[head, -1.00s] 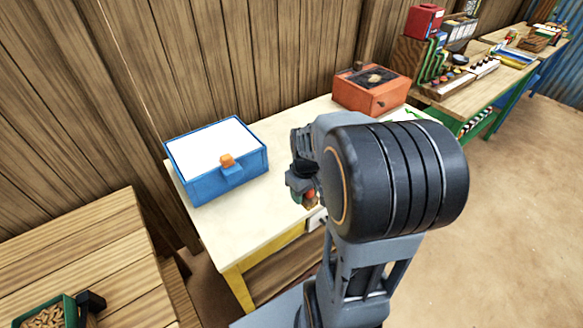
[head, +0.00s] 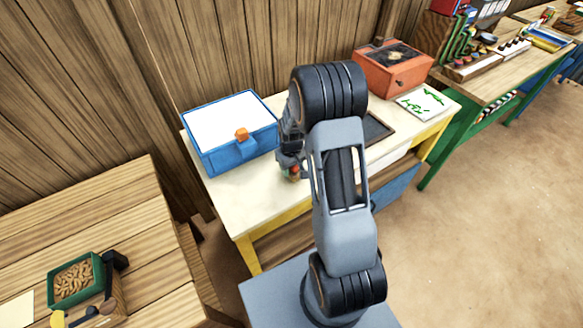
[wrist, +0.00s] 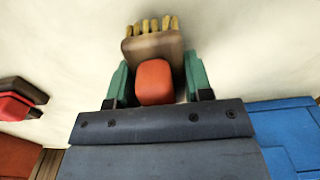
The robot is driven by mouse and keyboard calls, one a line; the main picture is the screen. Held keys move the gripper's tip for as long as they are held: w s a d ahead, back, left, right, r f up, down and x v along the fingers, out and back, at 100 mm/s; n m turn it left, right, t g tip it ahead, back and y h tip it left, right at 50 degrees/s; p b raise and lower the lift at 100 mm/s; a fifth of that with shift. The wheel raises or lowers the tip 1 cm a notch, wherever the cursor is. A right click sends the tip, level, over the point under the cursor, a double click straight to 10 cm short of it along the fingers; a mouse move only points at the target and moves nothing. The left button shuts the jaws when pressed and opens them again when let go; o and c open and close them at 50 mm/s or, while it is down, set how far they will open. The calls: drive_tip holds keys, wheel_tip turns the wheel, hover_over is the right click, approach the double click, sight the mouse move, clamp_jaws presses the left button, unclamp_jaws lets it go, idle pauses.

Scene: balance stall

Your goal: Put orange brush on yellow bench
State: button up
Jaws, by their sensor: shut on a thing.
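My gripper (wrist: 157,84) has green fingertips and is shut on the orange brush (wrist: 155,82). The brush has an orange grip, a brown block and tan bristles that point away from the wrist. In the head view my gripper (head: 292,174) is over the pale top of the yellow bench (head: 222,192), just right of the blue box. The brush is mostly hidden there behind my arm. I cannot tell whether the bristles touch the bench top.
A blue box (head: 205,150) with a white top and orange knob stands left on the bench. An orange box (head: 392,75), a dark tray (head: 378,128) and a green-marked sheet (head: 425,102) are to the right. The bench's front left corner is clear.

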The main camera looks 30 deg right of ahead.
drive_tip(key=shift+f, duration=0.55)
drive_tip(key=o, duration=1)
drive_tip(key=shift+o, duration=0.2)
